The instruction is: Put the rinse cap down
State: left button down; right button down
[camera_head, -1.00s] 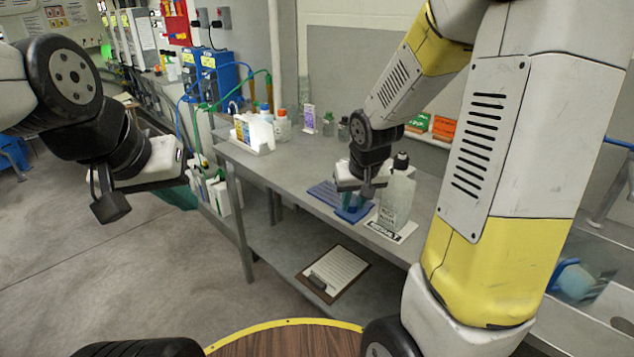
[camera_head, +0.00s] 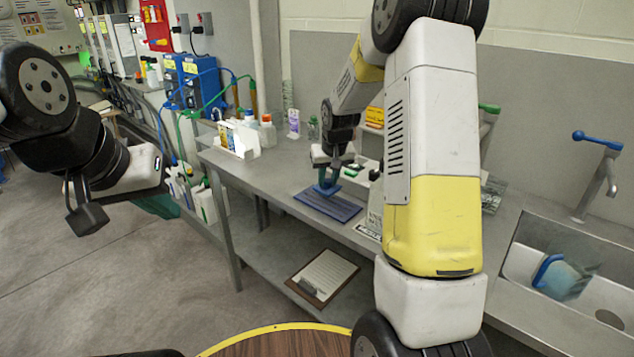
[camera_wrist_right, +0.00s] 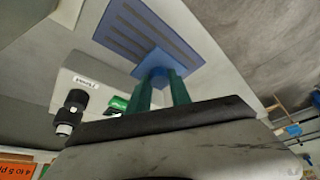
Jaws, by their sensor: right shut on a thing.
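My right gripper (camera_head: 328,168) is shut on the blue rinse cap (camera_head: 327,187), at the back part of a blue ribbed mat (camera_head: 340,211) on the bench. In the right wrist view, the green fingers (camera_wrist_right: 162,92) have the blue cap (camera_wrist_right: 156,62) between their tips, with the slotted blue mat (camera_wrist_right: 130,27) beyond it. Whether the cap touches the mat or hovers just above it I cannot tell. A pale bottle (camera_head: 375,207) stands right of the mat, mostly hidden by my right arm. My left gripper (camera_head: 85,205) hangs far left, away from the bench; its finger gap is unclear.
A white caddy with bottles (camera_head: 237,138) stands on the bench to the left. A sink (camera_head: 600,290) with a blue-handled tap (camera_head: 598,165) is at the right. A clipboard (camera_head: 322,277) lies on the lower shelf. The bench between caddy and mat is clear.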

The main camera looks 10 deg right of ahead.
aim_at(329, 185)
jog(key=shift+s+f, duration=0.1)
jog(key=shift+f, duration=1.6)
jog(key=c, duration=1.2)
grip_release()
jog(key=shift+f, duration=0.15)
jog(key=s+a+r, duration=0.2)
jog(key=s+r, duration=1.4)
jog(key=r, duration=0.4)
jog(key=s+a, duration=0.1)
jog(key=s, duration=0.4)
jog(key=s+r+t+y, duration=0.1)
jog(key=s, duration=0.5)
jog(key=s+a+y, duration=0.1)
jog(key=s, duration=0.4)
jog(key=shift+s+a+r+t, duration=0.2)
jog(key=shift+s+a+t, duration=0.1)
jog(key=shift+s+a, duration=0.1)
